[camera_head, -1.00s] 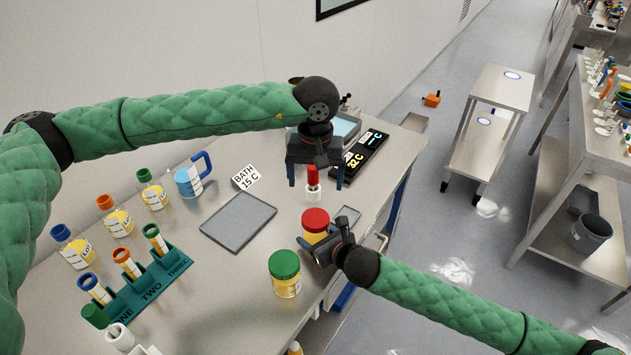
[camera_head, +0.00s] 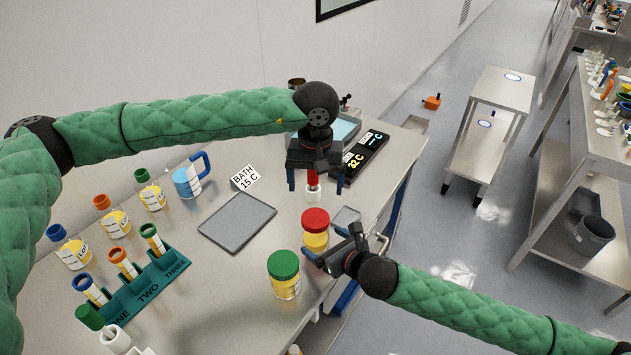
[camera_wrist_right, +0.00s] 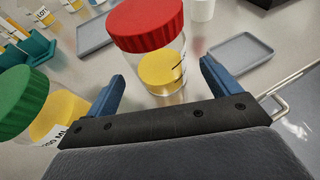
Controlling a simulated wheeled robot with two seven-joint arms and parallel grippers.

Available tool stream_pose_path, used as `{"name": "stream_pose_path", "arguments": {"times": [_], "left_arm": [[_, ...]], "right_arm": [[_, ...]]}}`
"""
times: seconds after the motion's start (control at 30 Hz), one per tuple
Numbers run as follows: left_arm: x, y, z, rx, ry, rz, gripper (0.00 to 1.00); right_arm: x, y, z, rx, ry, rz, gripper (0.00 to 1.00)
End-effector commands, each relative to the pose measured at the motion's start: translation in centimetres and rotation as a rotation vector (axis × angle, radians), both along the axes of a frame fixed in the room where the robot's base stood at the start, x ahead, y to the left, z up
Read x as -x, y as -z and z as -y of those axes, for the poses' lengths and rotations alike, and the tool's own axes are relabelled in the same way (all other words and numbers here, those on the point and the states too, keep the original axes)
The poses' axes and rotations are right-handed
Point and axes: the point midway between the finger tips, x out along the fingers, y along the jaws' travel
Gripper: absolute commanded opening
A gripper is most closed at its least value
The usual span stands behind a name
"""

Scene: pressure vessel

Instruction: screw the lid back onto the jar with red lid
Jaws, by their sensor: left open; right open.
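The jar with red lid (camera_head: 315,238) stands upright on the bench, with yellow contents. Its red lid (camera_head: 315,219) rests on top; I cannot tell how tight it is. My right gripper (camera_head: 332,246) is open just in front of the jar. In the right wrist view the jar (camera_wrist_right: 165,72) shows beyond and between its blue fingertips (camera_wrist_right: 160,82), with nothing gripped. My left gripper (camera_head: 316,181) is open, pointing down behind the jar. Its fingers are either side of a red-topped item in a white holder (camera_head: 313,194); I see no contact.
A green-lidded jar (camera_head: 284,278) stands close left of my right gripper. A grey tray (camera_head: 238,221) and a smaller tray (camera_head: 347,216) lie nearby. A tube rack (camera_head: 150,290), several lidded jars and a blue-handled jug (camera_head: 188,181) are at the left.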

Motion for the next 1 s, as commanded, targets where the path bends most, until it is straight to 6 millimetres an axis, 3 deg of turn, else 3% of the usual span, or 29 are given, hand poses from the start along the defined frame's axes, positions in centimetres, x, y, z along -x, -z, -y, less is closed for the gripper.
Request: {"name": "stream_pose_path", "arguments": {"times": [0.3,1.0], "left_arm": [[0.0,1.2,0.0,0.000,0.000,0.000,0.87],[0.0,1.2,0.0,0.000,0.000,0.000,0.87]], "right_arm": [[2.1,-1.1,1.7,0.000,0.000,0.000,0.89],[2.3,-1.2,1.8,0.000,0.000,0.000,0.89]]}}
